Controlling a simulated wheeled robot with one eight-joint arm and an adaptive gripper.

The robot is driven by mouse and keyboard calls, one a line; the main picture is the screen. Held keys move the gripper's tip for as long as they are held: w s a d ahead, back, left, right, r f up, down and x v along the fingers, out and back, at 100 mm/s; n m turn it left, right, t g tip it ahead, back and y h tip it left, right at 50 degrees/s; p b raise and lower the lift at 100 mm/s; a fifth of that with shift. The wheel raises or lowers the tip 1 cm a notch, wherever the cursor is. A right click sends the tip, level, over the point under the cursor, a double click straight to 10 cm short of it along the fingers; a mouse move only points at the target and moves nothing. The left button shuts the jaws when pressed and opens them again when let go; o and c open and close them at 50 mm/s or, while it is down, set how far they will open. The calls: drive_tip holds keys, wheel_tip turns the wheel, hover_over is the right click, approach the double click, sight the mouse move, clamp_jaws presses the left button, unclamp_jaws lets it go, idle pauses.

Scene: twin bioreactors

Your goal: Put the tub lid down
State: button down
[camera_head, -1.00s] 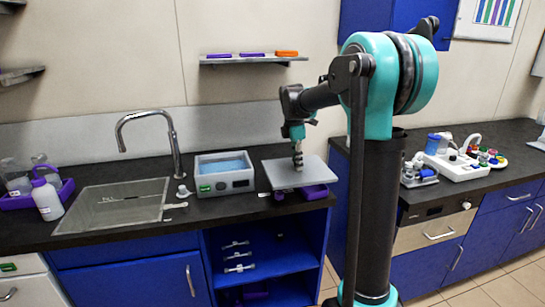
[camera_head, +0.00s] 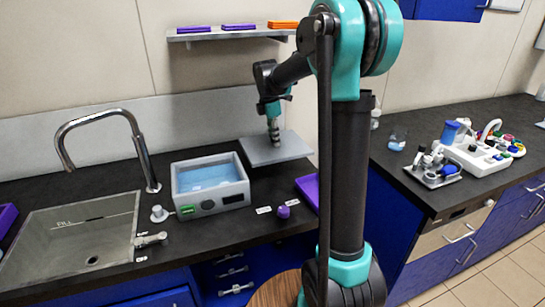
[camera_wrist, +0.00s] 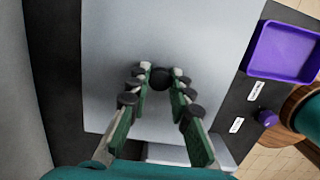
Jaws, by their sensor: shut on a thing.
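The tub lid (camera_head: 262,153) is a flat grey square plate with a dark knob in its middle. My gripper (camera_head: 274,140) points down and is shut on that knob. In the wrist view the lid (camera_wrist: 200,70) fills the middle, with my gripper (camera_wrist: 160,80) closed around the round knob. The open tub (camera_head: 211,186), a grey box with blue water, stands to the left of the lid. From these views I cannot tell whether the lid touches the counter or hangs just above it.
A purple tray (camera_head: 310,188) and a small purple-capped item (camera_head: 284,211) lie right and front of the lid; the tray (camera_wrist: 282,50) also shows in the wrist view. A sink (camera_head: 75,235) with a tap (camera_head: 140,150) is at the left. A wall shelf (camera_head: 230,34) hangs above.

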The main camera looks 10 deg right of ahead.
sight(271, 145)
wheel_tip(271, 145, down, 7)
drive_tip(key=shift+f, duration=0.15)
idle(0.4)
drive_tip(key=c, duration=1.4)
unclamp_jaws()
drive_tip(key=shift+f, duration=0.1)
drive_tip(key=shift+o, duration=0.2)
drive_tip(key=r, duration=0.4)
drive_tip(key=a+r, duration=0.1)
drive_tip(key=r, duration=0.7)
drive_tip(key=shift+s+a+r, duration=0.1)
drive_tip(key=shift+s+a, duration=0.05)
drive_tip(key=shift+a, duration=0.05)
